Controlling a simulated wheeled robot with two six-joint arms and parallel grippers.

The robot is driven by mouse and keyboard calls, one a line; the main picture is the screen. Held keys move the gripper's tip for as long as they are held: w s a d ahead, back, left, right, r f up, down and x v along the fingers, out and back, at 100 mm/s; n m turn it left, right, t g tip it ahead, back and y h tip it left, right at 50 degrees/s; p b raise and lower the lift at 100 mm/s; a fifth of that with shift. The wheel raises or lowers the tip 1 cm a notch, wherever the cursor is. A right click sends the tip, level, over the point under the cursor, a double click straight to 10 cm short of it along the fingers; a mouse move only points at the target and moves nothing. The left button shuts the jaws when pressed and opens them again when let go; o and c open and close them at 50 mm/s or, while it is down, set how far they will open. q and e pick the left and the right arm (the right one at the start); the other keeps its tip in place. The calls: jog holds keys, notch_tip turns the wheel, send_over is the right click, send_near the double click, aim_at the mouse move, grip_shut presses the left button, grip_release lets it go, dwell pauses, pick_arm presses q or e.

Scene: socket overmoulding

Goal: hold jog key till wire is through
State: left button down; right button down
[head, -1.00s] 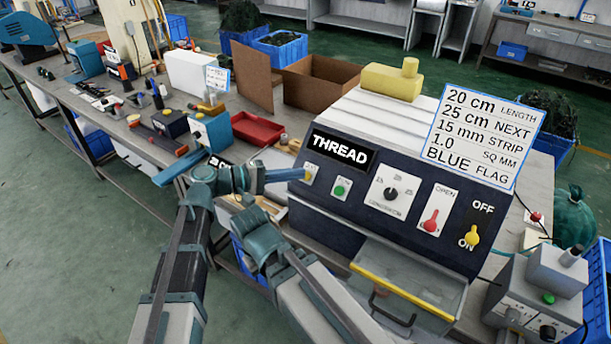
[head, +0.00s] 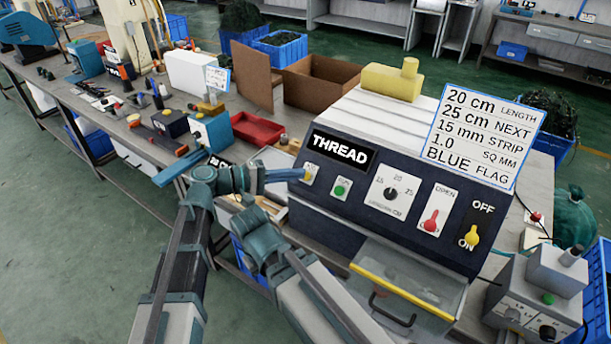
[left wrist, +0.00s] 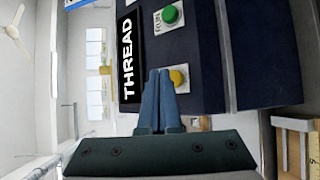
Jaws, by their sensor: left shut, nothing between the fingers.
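The jog key appears to be the yellow button (head: 309,176) at the left end of the machine's dark front panel, beside the green RUN button (head: 340,188). The black display (head: 340,151) above reads THREAD. My left gripper (head: 301,174) is shut and empty, with its tips at the yellow button. In the left wrist view the closed fingers (left wrist: 160,74) end right beside the yellow button (left wrist: 178,78), partly covering its plate. I cannot tell whether they press it. No wire can be made out. My right gripper cannot be made out.
A sign (head: 486,136) gives lengths and BLUE flag. The panel also bears a dial (head: 391,194), a red lever (head: 431,222) and a yellow OFF/ON switch (head: 472,236) at ON. A clear-fronted drawer (head: 405,285) sits below. A red tray (head: 258,129) stands behind my left arm.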

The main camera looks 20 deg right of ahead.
pick_arm(q)
jog(key=shift+f, duration=0.1)
jog(key=shift+w+d+f+b, duration=0.15)
jog(key=shift+w+d+b, duration=0.05)
jog(key=shift+d+b, duration=0.1)
jog(key=shift+w+d+f, duration=0.15)
jog(key=shift+w+f, duration=0.05)
jog(key=shift+f, duration=0.1)
dwell(0.9)
dwell(1.6)
jog(key=shift+s+a+r+p, duration=0.3)
jog(key=shift+s+a+r, duration=0.15)
jog(key=shift+r, duration=0.15)
jog(key=s+a+r+p, duration=0.2)
jog(key=a+r+p, duration=0.1)
jog(key=shift+r, duration=0.2)
dwell(0.4)
